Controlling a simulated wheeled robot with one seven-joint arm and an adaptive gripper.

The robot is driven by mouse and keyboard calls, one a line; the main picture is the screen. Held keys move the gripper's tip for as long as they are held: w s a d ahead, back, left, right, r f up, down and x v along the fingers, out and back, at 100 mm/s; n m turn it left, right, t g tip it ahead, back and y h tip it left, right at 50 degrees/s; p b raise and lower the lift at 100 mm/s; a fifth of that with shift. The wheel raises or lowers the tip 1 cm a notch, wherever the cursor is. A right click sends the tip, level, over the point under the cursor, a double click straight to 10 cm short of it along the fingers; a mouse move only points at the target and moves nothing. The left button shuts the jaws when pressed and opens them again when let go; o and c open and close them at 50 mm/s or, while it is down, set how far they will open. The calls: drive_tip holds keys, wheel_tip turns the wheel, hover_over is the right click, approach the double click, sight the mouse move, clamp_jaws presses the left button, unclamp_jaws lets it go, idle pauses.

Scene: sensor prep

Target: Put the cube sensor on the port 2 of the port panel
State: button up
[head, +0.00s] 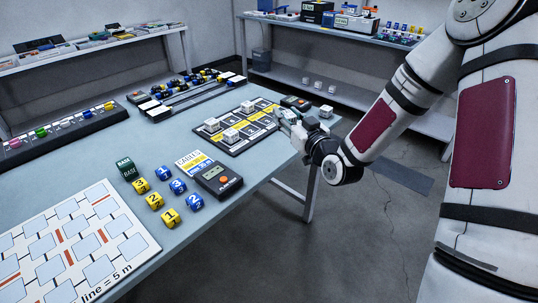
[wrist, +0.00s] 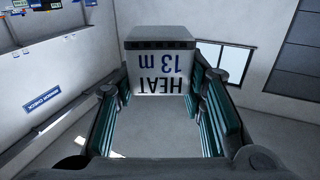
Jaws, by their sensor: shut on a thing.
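My gripper (head: 290,119) is at the right edge of the port panel. In the head view the held cube is small and hard to make out among the fingers. The dark port panel (head: 262,124) with yellow markings lies flat on the table. Several white cubes stand on it, including a left one (head: 212,125), a front one (head: 231,135) and a back one (head: 247,106). The port numbers are too small to read.
Another white cube (head: 326,111) and a dark device (head: 296,102) stand at the table's right corner. A handheld meter (head: 219,180) and several yellow and blue numbered cubes lie in front of the panel. A rack of rails (head: 190,95) stands behind left.

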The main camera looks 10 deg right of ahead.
drive_tip(key=s+f+n+g+y+b, duration=0.1)
drive_tip(key=s+f+n+y+b, duration=0.1)
drive_tip(key=f, duration=0.4)
drive_tip(key=s+f+n+g+y+b, duration=0.2)
drive_tip(key=f+y+b, duration=0.2)
drive_tip(key=f+b, duration=0.2)
drive_tip(key=shift+s+d+f+n, duration=0.25)
drive_tip(key=shift+d+f+n, duration=0.15)
drive_tip(key=shift+d+f, duration=0.05)
drive_tip(key=w, duration=0.4)
drive_tip(key=w+a+f+b, duration=0.1)
drive_tip(key=w, duration=0.4)
drive_tip(key=w+a+b, duration=0.1)
drive_tip(key=w, duration=0.4)
drive_tip(key=shift+w+f, duration=0.2)
drive_tip(key=shift+w+f+b, duration=0.3)
drive_tip(key=shift+w+b, duration=0.1)
drive_tip(key=shift+w, duration=0.45)
drive_tip(key=shift+s+f, duration=0.1)
drive_tip(key=shift+f, duration=1.2)
drive_tip(key=shift+f+b, duration=0.1)
drive_tip(key=shift+b, duration=0.2)
drive_tip(key=shift+f, duration=0.1)
drive_tip(key=o, duration=1.2)
